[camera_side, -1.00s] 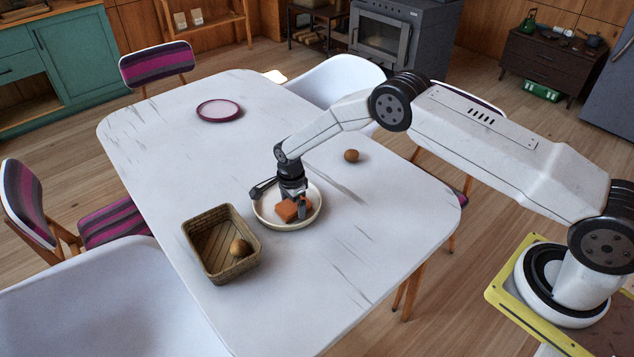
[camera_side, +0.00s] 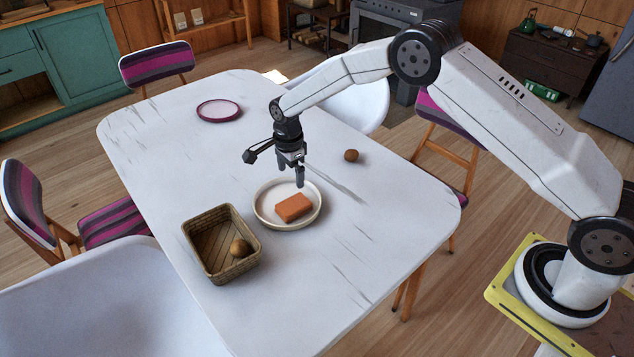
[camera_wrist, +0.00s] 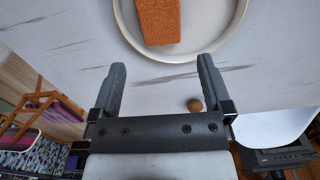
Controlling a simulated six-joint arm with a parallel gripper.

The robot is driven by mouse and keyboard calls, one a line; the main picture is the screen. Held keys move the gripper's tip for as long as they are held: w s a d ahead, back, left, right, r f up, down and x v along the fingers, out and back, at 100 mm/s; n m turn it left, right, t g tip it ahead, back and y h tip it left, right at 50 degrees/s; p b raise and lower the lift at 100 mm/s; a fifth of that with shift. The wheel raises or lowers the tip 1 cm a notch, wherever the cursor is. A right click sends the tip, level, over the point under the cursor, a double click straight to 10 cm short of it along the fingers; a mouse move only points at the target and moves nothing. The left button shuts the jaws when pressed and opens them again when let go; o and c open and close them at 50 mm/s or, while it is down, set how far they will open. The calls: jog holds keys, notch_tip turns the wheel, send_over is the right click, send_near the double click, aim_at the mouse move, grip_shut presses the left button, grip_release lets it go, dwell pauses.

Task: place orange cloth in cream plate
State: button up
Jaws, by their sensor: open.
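The orange cloth (camera_side: 294,208), a folded block shape, lies in the cream plate (camera_side: 265,215) in the side view. In the wrist view the cloth (camera_wrist: 158,20) also rests inside the plate (camera_wrist: 228,38), whose top is cut off by the frame. My gripper (camera_side: 291,180) is above the plate's far side, clear of the cloth. In the wrist view my gripper (camera_wrist: 160,78) has its fingers wide apart with nothing between them.
A wicker basket (camera_side: 196,240) holding a brown round item (camera_side: 240,248) stands left of the plate. Another brown round item (camera_side: 351,155) lies to the plate's right. A purple-rimmed plate (camera_side: 219,110) sits at the far end. Most of the white table (camera_side: 170,160) is bare.

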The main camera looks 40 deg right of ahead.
jog(key=shift+r, duration=0.5)
jog(key=shift+s+r, duration=0.1)
jog(key=s+d+r+n+t, duration=0.1)
jog(key=s+d+r+n, duration=0.1)
jog(key=s+r+n, duration=0.35)
jog(key=s+d+r+n, duration=0.3)
jog(key=s+r+n, duration=0.15)
jog(key=s, duration=0.25)
jog(key=s+d+r+n+t, duration=0.1)
jog(key=s+n, duration=0.7)
jog(key=s, duration=0.8)
jog(key=shift+d+n+t, duration=0.3)
jog(key=shift+d+n, duration=0.1)
jog(key=shift+s+r, duration=0.1)
